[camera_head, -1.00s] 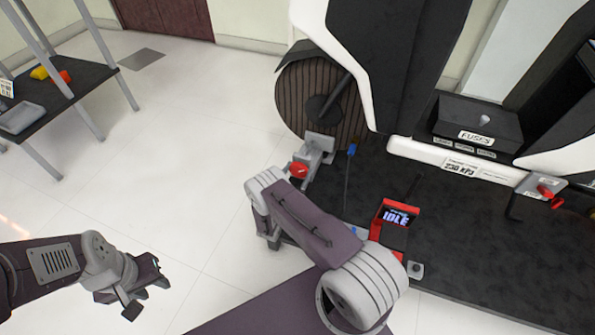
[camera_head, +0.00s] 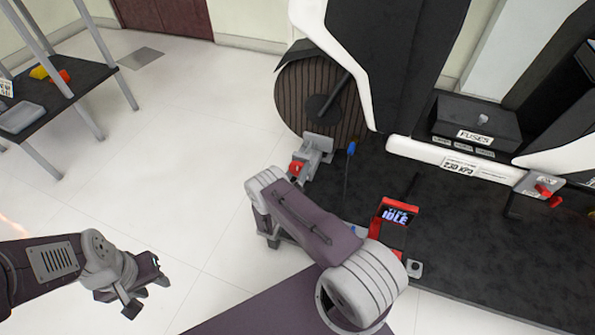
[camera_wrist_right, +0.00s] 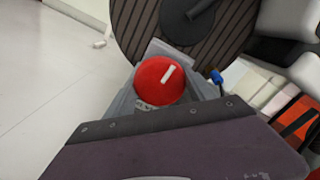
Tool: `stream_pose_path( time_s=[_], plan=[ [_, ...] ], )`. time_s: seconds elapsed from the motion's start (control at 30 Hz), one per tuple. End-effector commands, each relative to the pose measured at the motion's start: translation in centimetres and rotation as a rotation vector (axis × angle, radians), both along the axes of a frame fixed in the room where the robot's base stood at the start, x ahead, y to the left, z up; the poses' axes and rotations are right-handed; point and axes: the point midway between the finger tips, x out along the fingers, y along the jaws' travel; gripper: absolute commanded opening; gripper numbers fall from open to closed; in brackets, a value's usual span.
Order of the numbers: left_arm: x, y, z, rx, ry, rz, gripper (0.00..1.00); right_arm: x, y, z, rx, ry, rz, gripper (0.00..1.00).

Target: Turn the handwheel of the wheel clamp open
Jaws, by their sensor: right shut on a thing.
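The wheel clamp (camera_head: 318,147) is a grey block at the foot of the large dark ribbed wheel (camera_head: 345,105). Its red handwheel (camera_head: 296,168) faces left in the head view. In the wrist view the round red handwheel (camera_wrist_right: 152,88) has a white mark tilted to the upper right. My right gripper (camera_wrist_right: 160,92) is at the handwheel and shut on it; its fingers are hard to tell from the grey clamp. My right wrist partly hides the clamp area in the head view. My left gripper (camera_head: 148,284) is open and empty above the floor.
A dark platform (camera_head: 470,255) carries a red-framed screen (camera_head: 397,215) reading IDLE, right of my right arm. A blue-tipped lever (camera_head: 350,150) stands beside the clamp. A fuse box (camera_head: 478,125) is at the back right. A side table (camera_head: 55,95) stands far left. Floor between is clear.

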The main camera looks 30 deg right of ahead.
Motion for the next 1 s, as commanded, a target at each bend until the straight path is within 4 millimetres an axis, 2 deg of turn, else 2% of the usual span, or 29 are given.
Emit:
stream_pose_path(
  time_s=[0.77,0.8,0.83,0.87,1.0],
  plan=[
    [0.00,0.00,0.00,0.000,0.000,0.000,0.36,0.00,-0.04,0.03,-0.059,0.068,-0.001,0.23],
    [0.00,0.00,0.00,0.000,0.000,0.000,0.36,0.00,-0.04,0.03,-0.058,0.067,-0.001,0.74],
    [0.00,0.00,0.00,0.000,0.000,0.000,0.36,0.00,-0.04,0.03,-0.058,0.067,-0.001,0.83],
    [0.00,0.00,0.00,0.000,0.000,0.000,0.36,0.00,-0.04,0.03,-0.058,0.067,-0.001,0.85],
    [0.00,0.00,0.00,0.000,0.000,0.000,0.36,0.00,-0.03,0.03,-0.057,0.067,0.000,0.85]
  ],
)
